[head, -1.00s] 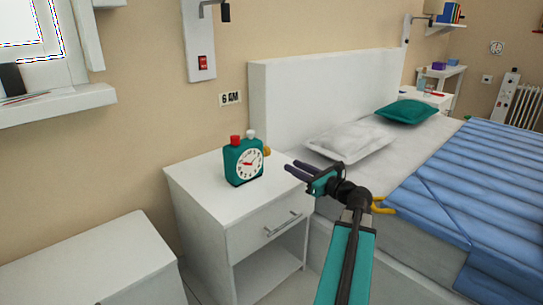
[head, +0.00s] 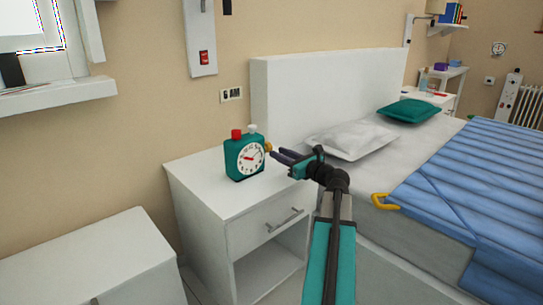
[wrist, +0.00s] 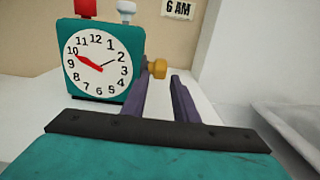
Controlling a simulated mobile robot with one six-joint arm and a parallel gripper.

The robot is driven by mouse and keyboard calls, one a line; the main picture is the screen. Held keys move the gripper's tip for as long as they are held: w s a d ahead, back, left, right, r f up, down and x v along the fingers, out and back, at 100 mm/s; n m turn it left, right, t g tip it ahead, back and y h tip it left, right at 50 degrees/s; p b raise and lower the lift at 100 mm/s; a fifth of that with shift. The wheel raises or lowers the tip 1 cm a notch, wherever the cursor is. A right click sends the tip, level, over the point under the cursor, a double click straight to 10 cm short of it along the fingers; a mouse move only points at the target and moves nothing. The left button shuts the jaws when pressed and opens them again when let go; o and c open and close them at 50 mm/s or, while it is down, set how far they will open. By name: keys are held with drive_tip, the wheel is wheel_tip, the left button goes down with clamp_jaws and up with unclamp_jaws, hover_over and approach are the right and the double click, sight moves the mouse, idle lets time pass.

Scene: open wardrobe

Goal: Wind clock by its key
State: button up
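A teal clock (head: 245,161) with a white face, a red knob and a white knob on top stands upright on the white nightstand (head: 210,200). It also shows in the wrist view (wrist: 103,60). Its yellow key (wrist: 158,68) sticks out from the clock's right side; in the head view the key (head: 268,147) shows small beside the fingertips. My gripper (head: 275,154) is open, its two dark fingers pointing at the key. In the wrist view the key lies just beyond and between the fingertips (wrist: 160,82); I cannot tell whether they touch it.
A white headboard (head: 330,90) and a bed with a pillow (head: 350,140) and blue cover (head: 480,180) stand to the right. A white cabinet (head: 90,255) is at the left.

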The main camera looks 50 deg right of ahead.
drive_tip(key=shift+w+d+b, duration=0.15)
drive_tip(key=shift+w+b, duration=0.7)
drive_tip(key=shift+w, duration=1.55)
drive_tip(key=shift+c, duration=0.6)
clamp_jaws()
drive_tip(key=shift+s+a, duration=0.1)
drive_tip(key=shift+a, duration=0.1)
drive_tip(key=shift+d+r+p, duration=0.1)
drive_tip(key=shift+d+p, duration=0.1)
drive_tip(key=shift+p, duration=0.1)
